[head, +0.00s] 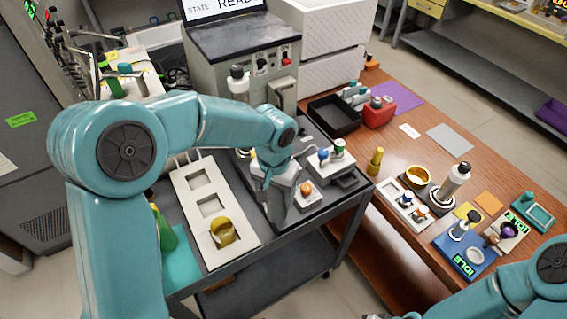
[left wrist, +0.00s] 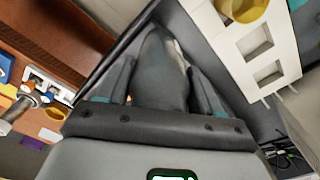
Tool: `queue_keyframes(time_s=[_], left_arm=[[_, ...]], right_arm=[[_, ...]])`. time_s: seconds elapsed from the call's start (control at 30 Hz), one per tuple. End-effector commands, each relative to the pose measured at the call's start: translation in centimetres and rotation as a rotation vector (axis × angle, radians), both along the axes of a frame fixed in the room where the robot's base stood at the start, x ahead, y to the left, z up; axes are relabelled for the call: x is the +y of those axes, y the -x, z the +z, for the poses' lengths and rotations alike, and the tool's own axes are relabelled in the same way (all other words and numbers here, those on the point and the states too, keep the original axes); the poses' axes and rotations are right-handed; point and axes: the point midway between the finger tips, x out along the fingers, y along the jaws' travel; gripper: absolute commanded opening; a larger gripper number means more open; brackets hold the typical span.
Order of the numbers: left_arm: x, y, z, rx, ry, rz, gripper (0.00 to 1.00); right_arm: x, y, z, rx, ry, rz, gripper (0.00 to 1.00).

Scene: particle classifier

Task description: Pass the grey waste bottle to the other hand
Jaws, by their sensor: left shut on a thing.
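The grey waste bottle (left wrist: 160,75) lies between the two fingers of my left gripper (left wrist: 160,92) in the left wrist view, with a finger on each side. In the head view my left gripper (head: 266,178) is over the grey cart, and a grey body beside and below its fingers looks like the bottle (head: 284,195). The gripper is shut on it. Part of the bottle is hidden by the gripper.
A white rack with square openings (head: 190,180) and a yellow cup (head: 222,232) is on the cart left of the gripper. The wooden bench (head: 400,160) at right holds a black tray (head: 333,118), a red container (head: 379,112) and several small items. A gap separates cart and bench.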

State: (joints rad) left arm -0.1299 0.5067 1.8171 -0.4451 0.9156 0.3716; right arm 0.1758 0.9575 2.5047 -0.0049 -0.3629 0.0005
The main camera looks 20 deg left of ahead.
Motion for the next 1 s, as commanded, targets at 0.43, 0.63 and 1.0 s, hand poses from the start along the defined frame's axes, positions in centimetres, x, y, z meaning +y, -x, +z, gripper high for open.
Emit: queue_keyframes(time_s=[0.43,0.63,1.0], left_arm=[[-14.3,-1.3,-1.0,-0.001,-0.001,-0.379,0.3],[-19.4,-1.8,-1.3,-0.002,-0.001,-0.516,0.3],[-22.1,-2.0,-1.4,-0.001,0.0,-0.592,0.3]], right_arm=[[0.0,0.0,0.0,0.0,0.0,0.0,0.0],[0.0,0.0,0.0,0.0,0.0,0.0,0.0],[0.0,-0.2,0.0,-0.01,-0.001,0.003,0.75]])
